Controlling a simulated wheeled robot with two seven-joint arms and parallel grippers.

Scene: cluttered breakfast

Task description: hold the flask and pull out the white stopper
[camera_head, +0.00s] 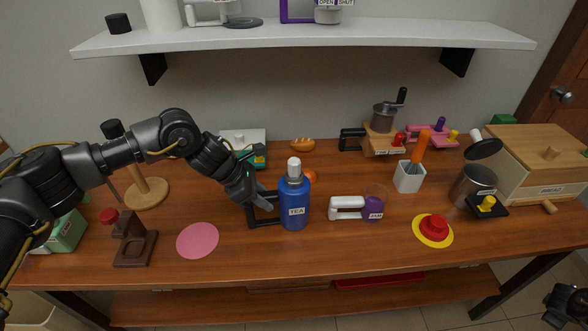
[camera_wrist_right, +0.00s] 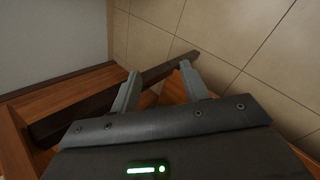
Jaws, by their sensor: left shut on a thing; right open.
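The blue flask (camera_head: 294,204) with a tea label stands upright on the wooden table in the head view. Its white stopper (camera_head: 294,168) sits in the top of the neck. My right gripper (camera_head: 562,302) is off the table at the lower right corner of the head view. In the right wrist view its two fingers (camera_wrist_right: 158,85) are apart, with nothing between them.
A pink disc (camera_head: 198,240) lies to the left, a red-and-yellow piece (camera_head: 434,228) to the right. A white shelf (camera_head: 300,36) hangs above. The table front is mostly clear.

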